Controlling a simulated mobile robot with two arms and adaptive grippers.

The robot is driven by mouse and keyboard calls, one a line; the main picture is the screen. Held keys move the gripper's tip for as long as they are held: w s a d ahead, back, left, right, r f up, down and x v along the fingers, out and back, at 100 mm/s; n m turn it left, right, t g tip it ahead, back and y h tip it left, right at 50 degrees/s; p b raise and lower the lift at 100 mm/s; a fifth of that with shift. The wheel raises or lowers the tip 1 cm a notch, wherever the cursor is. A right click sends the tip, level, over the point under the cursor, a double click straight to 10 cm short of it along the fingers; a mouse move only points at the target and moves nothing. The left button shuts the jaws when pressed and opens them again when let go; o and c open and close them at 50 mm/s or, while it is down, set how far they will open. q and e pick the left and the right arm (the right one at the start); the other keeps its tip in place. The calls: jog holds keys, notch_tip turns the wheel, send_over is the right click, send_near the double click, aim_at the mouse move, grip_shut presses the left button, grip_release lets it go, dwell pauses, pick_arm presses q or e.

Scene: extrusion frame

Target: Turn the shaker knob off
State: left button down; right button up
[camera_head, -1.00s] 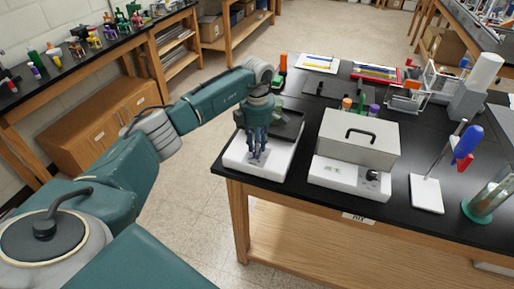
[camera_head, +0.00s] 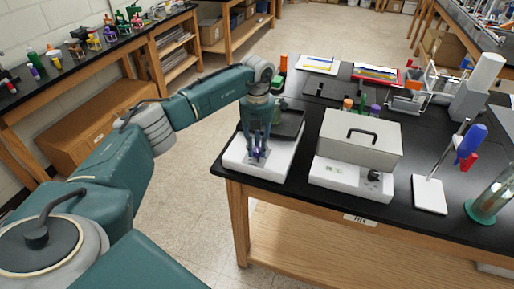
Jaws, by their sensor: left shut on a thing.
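The shaker (camera_head: 236,155) is a low white unit with a dark tray on top, at the front left corner of the black bench. My left gripper (camera_head: 258,155) reaches down over the shaker's front face. Its fingers are shut on the shaker knob, which the fingertips largely hide. The knob's pointer and marks cannot be read. My right gripper is out of view.
Just right of the shaker stands a white unit with a grey lidded box (camera_head: 358,140) and its own black knob (camera_head: 375,175). Further right are a white stand with a blue pipette (camera_head: 470,143) and a glass cylinder (camera_head: 490,203). A narrow gap separates the two units.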

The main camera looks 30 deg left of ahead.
aim_at(257, 149)
pick_arm(q)
jog(key=n, duration=0.5)
jog(key=shift+n, duration=0.3)
jog(key=n, duration=0.5)
jog(key=shift+n+p, duration=0.3)
jog(key=shift+n, duration=0.4)
jog(key=c, duration=1.5)
grip_release()
jog(key=shift+o, duration=0.2)
jog(key=shift+r, duration=0.25)
notch_tip(257, 149, up, 12)
jog(key=shift+f, duration=0.2)
